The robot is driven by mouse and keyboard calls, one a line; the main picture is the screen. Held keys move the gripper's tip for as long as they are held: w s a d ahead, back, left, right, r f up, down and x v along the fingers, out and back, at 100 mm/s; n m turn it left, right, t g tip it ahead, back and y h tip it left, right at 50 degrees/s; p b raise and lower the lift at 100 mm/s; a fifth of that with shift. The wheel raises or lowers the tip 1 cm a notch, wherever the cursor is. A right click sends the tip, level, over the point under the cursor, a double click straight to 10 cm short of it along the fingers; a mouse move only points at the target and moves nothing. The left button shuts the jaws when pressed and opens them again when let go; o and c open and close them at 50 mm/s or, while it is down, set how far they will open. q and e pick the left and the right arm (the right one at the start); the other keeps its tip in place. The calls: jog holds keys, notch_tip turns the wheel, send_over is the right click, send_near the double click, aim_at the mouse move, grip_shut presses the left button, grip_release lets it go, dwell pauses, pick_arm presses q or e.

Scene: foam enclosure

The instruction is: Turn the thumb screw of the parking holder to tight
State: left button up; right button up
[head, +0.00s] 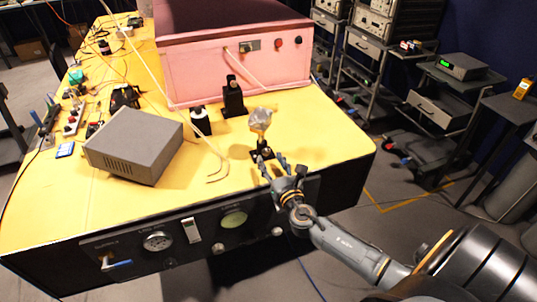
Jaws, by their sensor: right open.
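My right gripper (271,160) reaches in from the lower right over the front edge of the yellow table. Its fingers are apart, and they appear around or just in front of a small black stand (264,151). A silver and yellow piece (261,121) sits upright on top of this stand. A second black upright holder (233,97) stands farther back, by the pink box. I cannot tell for sure which one is the parking holder. The thumb screw is too small to make out, and the fingers may hide part of it. My left gripper is not in view.
The yellow table (330,155) is clear right of the stand. A grey instrument box (134,145) and a black-and-white cylinder (200,121) stand to the left. A pink foam box (200,72) stands behind. A loose cable end lies left of the stand. The black front panel (158,241) carries gauges.

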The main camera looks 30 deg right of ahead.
aim_at(266, 152)
jog(key=shift+x, duration=1.4)
grip_shut()
